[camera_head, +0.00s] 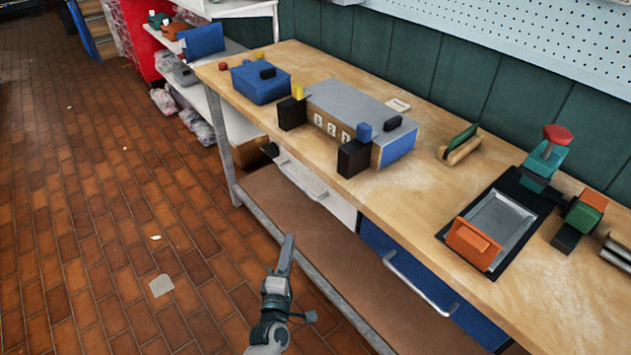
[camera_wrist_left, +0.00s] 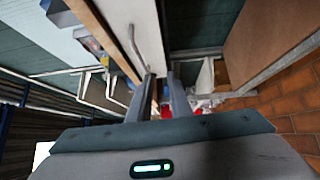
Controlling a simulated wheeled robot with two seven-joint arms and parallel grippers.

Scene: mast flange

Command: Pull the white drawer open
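The white drawer (camera_head: 335,203) is under the wooden workbench, its front flush below the bench top, and looks shut. Its grey bar handle (camera_head: 301,179) runs along the front. In the left wrist view the white drawer front (camera_wrist_left: 118,14) is at the top, with the handle (camera_wrist_left: 137,50) just beyond my fingertips. My left gripper (camera_head: 289,240) is in front of and below the drawer, apart from the handle. Its two fingers (camera_wrist_left: 161,76) stand apart with an empty gap between them. My right gripper is not in view.
A blue drawer (camera_head: 385,262) with a similar handle (camera_head: 418,284) is to the right. The bench top (camera_head: 410,195) carries boxes, blocks and a black tray. A brown lower shelf (camera_head: 290,217) with a metal edge runs beneath. The brick floor (camera_head: 130,220) at left is mostly clear.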

